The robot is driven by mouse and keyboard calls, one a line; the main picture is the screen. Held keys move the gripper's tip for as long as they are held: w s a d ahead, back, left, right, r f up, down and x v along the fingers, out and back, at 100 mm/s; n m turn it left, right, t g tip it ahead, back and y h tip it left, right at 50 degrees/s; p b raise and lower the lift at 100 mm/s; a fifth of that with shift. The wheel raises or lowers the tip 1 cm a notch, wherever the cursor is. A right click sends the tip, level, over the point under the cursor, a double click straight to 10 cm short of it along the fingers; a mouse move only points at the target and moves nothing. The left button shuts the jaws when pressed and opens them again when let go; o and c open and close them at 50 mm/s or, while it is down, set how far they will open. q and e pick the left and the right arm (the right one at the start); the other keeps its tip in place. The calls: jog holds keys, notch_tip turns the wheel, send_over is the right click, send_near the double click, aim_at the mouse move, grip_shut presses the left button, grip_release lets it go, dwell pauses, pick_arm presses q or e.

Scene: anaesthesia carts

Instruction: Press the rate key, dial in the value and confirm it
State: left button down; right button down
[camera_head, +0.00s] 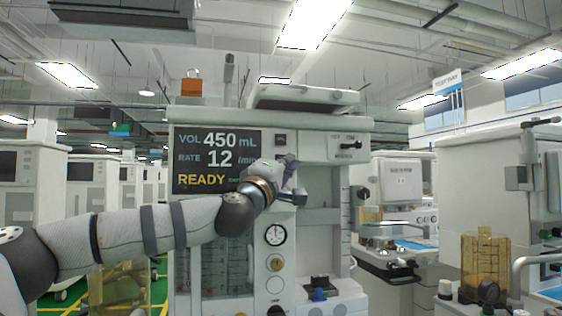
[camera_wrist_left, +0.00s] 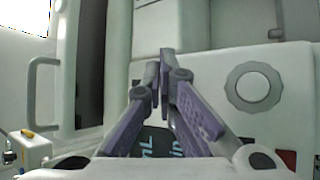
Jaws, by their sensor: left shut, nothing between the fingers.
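The anaesthesia machine's dark screen (camera_head: 205,150) reads VOL 450 mL, RATE 12 and READY; my arm covers its lower right corner. A corner of the screen (camera_wrist_left: 146,143) also shows in the left wrist view, behind the fingers. My left gripper (camera_head: 290,168) is in front of the panel, just right of the screen. In the left wrist view its purple fingers (camera_wrist_left: 165,58) are together, with nothing between them. A grey scalloped knob (camera_wrist_left: 254,87) is on the white panel right of the fingers, apart from them. I cannot make out the rate key. My right gripper is not in view.
An orange box (camera_head: 191,86) stands on top. Another cart (camera_head: 500,190) with an amber canister (camera_head: 485,262) stands at the right. More carts stand behind on both sides.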

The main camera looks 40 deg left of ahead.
pick_arm(q)
jog(key=shift+w+a, duration=0.1)
jog(key=shift+a, duration=0.05)
jog(key=shift+w+a, duration=0.15)
jog(key=shift+a, duration=0.05)
dwell(0.3)
jog(key=shift+w+a, duration=0.3)
jog(key=shift+a, duration=0.05)
dwell(0.7)
jog(key=shift+s+d, duration=0.6)
jog(key=shift+d, duration=0.05)
